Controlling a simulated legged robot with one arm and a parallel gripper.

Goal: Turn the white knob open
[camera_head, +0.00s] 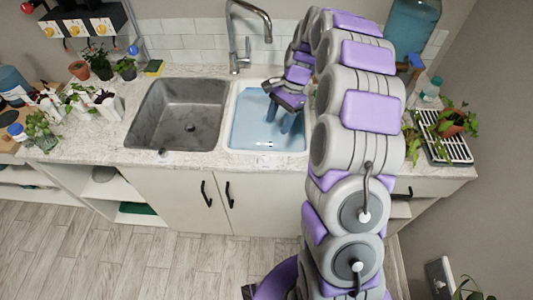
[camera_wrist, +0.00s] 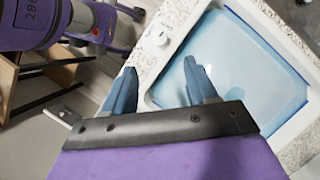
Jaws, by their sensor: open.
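A small round white knob (camera_wrist: 160,38) shows in the wrist view, on the pale counter edge beside the water basin. My gripper (camera_head: 285,121) is over the basin in the head view, fingers pointing down. In the wrist view its two blue fingers (camera_wrist: 162,68) are spread apart with nothing between them. The knob lies beyond the fingertips, apart from them.
An empty grey sink (camera_head: 185,85) lies left of the basin, with a tall metal faucet (camera_head: 236,50) behind. Potted plants (camera_head: 100,62) and white containers (camera_head: 108,103) crowd the counter's left. A drying rack (camera_head: 445,145) with a plant stands right. The floor in front is clear.

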